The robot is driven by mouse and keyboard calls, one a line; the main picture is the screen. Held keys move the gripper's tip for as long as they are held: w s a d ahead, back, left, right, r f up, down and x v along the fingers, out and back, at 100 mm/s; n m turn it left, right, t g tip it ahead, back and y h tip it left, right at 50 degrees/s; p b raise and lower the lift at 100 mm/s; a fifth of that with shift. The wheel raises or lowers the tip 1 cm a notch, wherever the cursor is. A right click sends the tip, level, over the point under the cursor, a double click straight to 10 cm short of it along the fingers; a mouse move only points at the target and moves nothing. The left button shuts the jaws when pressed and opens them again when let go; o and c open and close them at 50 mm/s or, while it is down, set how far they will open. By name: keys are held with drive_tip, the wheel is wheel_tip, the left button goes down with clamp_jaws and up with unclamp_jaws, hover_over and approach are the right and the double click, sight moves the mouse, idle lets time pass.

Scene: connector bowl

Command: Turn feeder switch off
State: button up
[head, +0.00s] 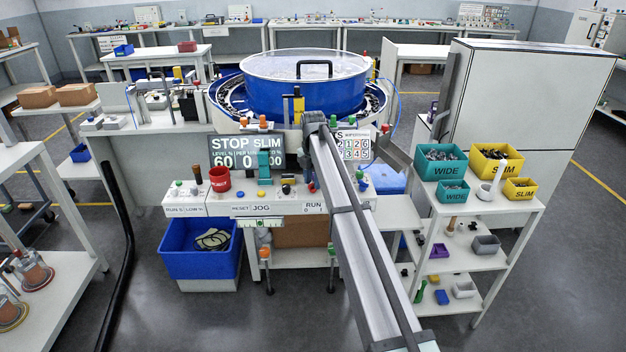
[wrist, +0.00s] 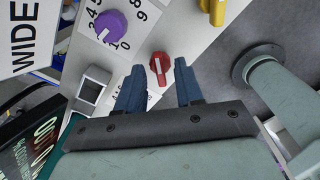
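In the wrist view, a red rotary knob (wrist: 160,67) with a white pointer line sits on a pale panel. It appears between the two blue fingertips of my gripper (wrist: 159,73). The fingers are apart, with a visible gap on both sides of the knob. I cannot tell how far above the panel the fingertips are. My arm covers part of that right side, and my gripper is not clear there.
A purple dial (wrist: 112,27) with numbers and a yellow knob (wrist: 215,9) flank the red knob. A display (head: 246,154) reads STOP SLIM. A blue bowl feeder (head: 305,92) stands behind. A shelf (head: 490,205) with coloured bins is at right, and a blue crate (head: 200,262) is below the console.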

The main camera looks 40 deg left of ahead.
sight(313, 183)
wheel_tip(313, 183, up, 14)
idle(0.6)
drive_tip(key=shift+f, duration=0.15)
idle(0.3)
